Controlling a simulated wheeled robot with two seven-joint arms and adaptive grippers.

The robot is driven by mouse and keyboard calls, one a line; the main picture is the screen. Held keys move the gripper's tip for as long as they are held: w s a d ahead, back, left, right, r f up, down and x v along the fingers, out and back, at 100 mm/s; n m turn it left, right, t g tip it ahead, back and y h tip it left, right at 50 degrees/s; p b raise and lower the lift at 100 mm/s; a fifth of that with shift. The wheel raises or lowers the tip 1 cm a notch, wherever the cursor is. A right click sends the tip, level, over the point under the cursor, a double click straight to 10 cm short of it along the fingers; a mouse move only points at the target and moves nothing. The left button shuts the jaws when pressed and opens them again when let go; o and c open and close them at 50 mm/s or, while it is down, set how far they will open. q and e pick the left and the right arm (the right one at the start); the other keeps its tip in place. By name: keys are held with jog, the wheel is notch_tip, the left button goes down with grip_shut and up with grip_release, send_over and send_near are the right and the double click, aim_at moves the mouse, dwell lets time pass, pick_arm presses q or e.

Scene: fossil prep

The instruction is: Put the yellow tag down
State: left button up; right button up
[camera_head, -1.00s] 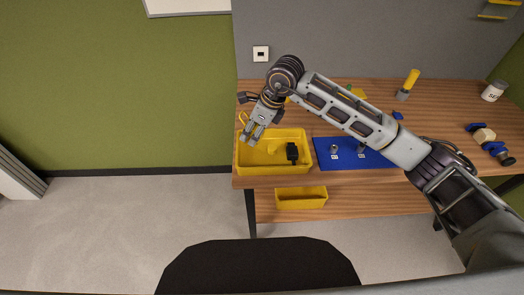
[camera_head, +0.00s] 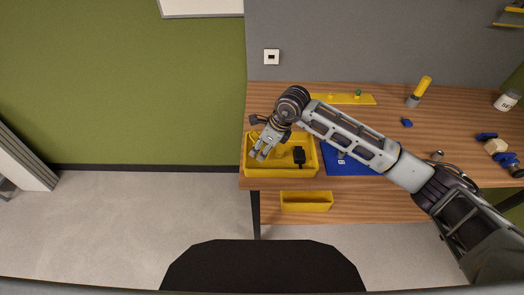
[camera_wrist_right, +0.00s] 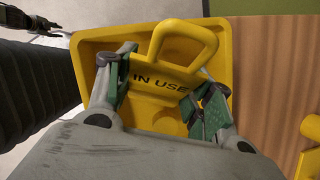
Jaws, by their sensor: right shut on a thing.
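The yellow tag (camera_wrist_right: 158,82), lettered "IN USE" with a loop handle at its top, shows in the right wrist view between the fingers of my right gripper (camera_wrist_right: 160,98). The fingers are closed on its two sides. In the head view my right gripper (camera_head: 262,155) is over the left part of the yellow tray (camera_head: 312,172), and the tag is mostly hidden or blends with the tray. The tray's rim also shows behind the tag in the wrist view (camera_wrist_right: 88,44). I cannot tell if the tag touches the tray floor.
A black object (camera_head: 299,156) lies in the tray. A blue mat (camera_head: 350,168) is right of the tray, partly under my arm. A yellow strip (camera_head: 345,99) lies at the back. A yellow-topped cylinder (camera_head: 421,90) and a jar (camera_head: 507,101) stand farther right.

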notch_tip(320, 180, down, 2)
jog(key=shift+f, duration=0.2)
jog(key=shift+f, duration=0.2)
jog(key=o, duration=1.1)
jog(key=shift+r, duration=0.15)
